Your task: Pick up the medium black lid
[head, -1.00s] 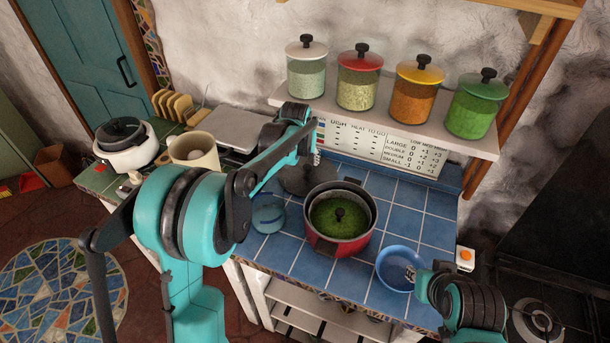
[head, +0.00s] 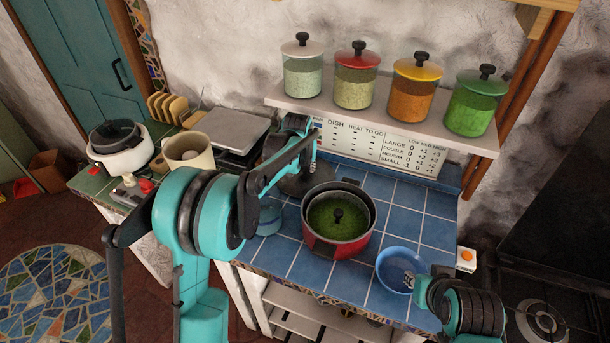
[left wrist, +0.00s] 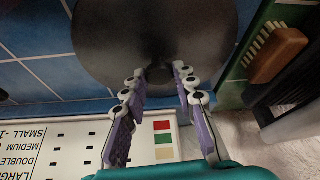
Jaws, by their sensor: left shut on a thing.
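The black lid (head: 293,187) is a dark round disc at the back of the blue tiled counter, behind and left of the red pot. My left arm partly covers it in the head view. In the left wrist view the lid (left wrist: 110,40) fills the top middle. My left gripper (left wrist: 163,76) is shut on its knob, with a finger on each side. In the head view this gripper (head: 309,166) is at the lid, mostly side-on. I cannot tell whether the lid touches the counter. My right gripper (head: 411,281) is by the blue bowl; its fingers are unclear.
The red pot (head: 335,247) with green contents stands close in front of the lid. A blue bowl (head: 389,257) is at right, and a bluish round item (head: 269,219) is at left beside my arm. A shelf with several jars (head: 354,88) hangs above. Blue tiles (head: 410,215) at back right are clear.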

